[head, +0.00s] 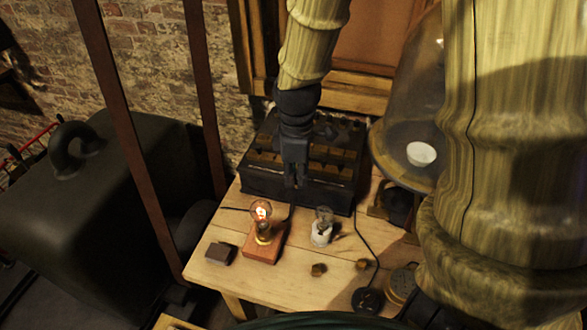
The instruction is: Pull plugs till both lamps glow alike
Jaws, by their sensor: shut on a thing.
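A black box (262,183) with rows of brass blocks on top stands at the back of the wooden table. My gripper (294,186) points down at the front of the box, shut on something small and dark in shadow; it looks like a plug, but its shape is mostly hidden. The left lamp (261,211) glows orange on a reddish wooden base (262,246). The right lamp (324,216), in a white holder (321,236), shows no clear glow. Two brass plugs, one left (318,269) and one right (362,264), lie loose on the table front.
A small dark block (220,253) lies at the table's left. A black round piece (368,300) with a cord sits at the front right. A glass dome (411,110) stands right of the box. A large dark case (95,205) is at left. The table's front middle is mostly clear.

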